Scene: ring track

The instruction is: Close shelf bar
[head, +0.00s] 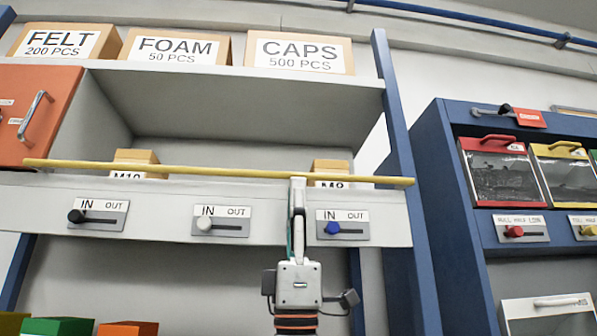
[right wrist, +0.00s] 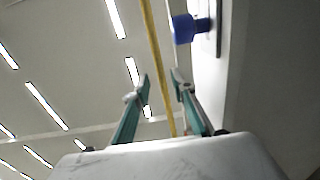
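A long yellow bar (head: 220,172) runs across the front of the shelf opening, just above the grey front panel (head: 270,228). Its left end is a little higher in the head view, and its right end overlaps the blue post. My right gripper (head: 298,184) is at the bar, right of its middle. In the right wrist view the bar (right wrist: 155,55) passes between the two separated fingers of my right gripper (right wrist: 160,78), with a visible gap on each side. I cannot tell whether it touches either finger. My left gripper is not in view.
Sliders with black (head: 76,215), white (head: 204,224) and blue (head: 332,227) knobs sit on the panel below the bar. Boxes marked M10 (head: 137,157) and M8 (head: 331,167) stand behind the bar. A blue cabinet (head: 440,180) stands at right.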

